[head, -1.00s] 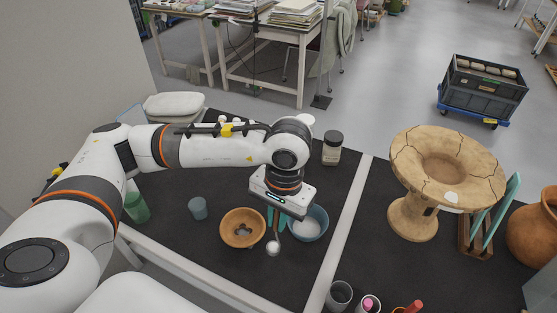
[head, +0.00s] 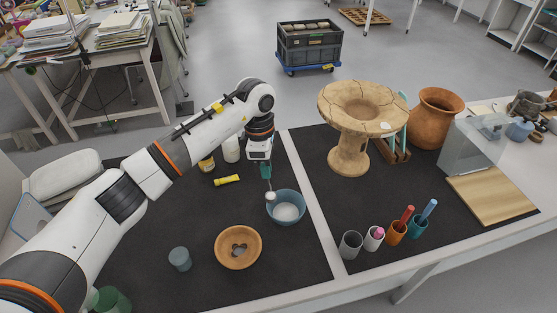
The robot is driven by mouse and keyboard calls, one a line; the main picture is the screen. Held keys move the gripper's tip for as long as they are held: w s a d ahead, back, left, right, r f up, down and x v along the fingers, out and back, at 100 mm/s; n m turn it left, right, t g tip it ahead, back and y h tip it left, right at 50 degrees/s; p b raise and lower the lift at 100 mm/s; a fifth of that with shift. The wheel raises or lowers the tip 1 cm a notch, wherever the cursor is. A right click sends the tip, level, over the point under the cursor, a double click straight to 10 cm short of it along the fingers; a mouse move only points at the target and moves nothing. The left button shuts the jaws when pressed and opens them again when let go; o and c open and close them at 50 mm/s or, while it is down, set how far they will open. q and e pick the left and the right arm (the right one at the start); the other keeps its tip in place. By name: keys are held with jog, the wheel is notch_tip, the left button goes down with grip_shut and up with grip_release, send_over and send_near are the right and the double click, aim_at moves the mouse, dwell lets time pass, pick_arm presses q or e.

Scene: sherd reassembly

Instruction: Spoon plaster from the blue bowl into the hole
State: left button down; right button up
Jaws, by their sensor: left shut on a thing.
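My left gripper (head: 266,172) is shut on a spoon (head: 270,196) and points down. The spoon's head looks white and lies at the back left rim of the blue bowl (head: 298,216); I cannot tell if it touches the rim. White plaster (head: 286,212) lies in the blue bowl. A cracked tan pedestal vessel (head: 349,150) stands upright to the right, with a wide hollow in its top. A small white patch (head: 385,126) shows on its front right rim; I cannot tell whether this is the hole. My right gripper is not in view.
A wooden bowl (head: 226,257) with grey pieces and a grey-blue cup (head: 180,259) stand front left. A yellow object (head: 227,180) lies behind. Several cups, including an orange one (head: 396,233), stand front right. A brown jar (head: 435,118) stands beyond the pedestal vessel. Dark mat before the vessel is clear.

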pick_arm(q)
jog(key=s+a+n+p, duration=0.4)
jog(key=s+a+p, duration=0.3)
jog(key=s+p, duration=0.65)
jog(key=w+a+f+g+h+b, duration=0.3)
jog(key=a+f+h+b, duration=0.6)
jog(key=b, duration=1.7)
notch_tip(320, 180, down, 4)
jog(key=w+h, duration=0.1)
jog(key=h, duration=0.3)
jog(key=shift+w+a+h, duration=0.15)
jog(key=shift+a+h, duration=0.25)
